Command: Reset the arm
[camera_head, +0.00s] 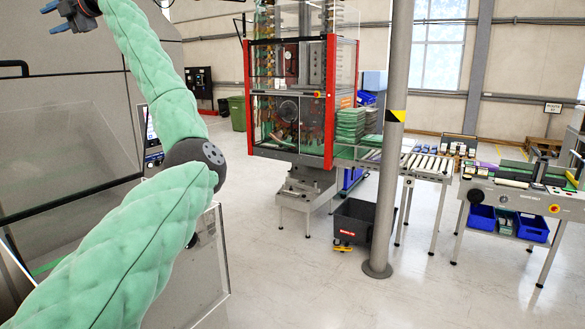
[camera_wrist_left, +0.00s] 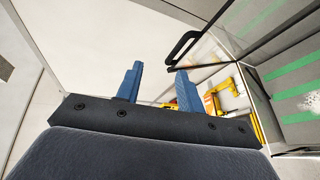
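My left arm, in a padded green sleeve, crosses the left side of the head view and is raised. Its gripper (camera_head: 57,17) is at the top left corner, partly cut off, in front of the grey machine. In the left wrist view the two blue fingers of the left gripper (camera_wrist_left: 158,85) stand apart with a gap and nothing between them. My right gripper is in neither view.
The grey machine (camera_head: 70,110) with a clear window fills the left, close to the arm. A red-framed machine (camera_head: 331,100) stands behind. A grey post (camera_head: 387,190), a black bin (camera_head: 353,222) and a roller conveyor (camera_head: 428,166) are at the right. The floor (camera_head: 300,285) in front is clear.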

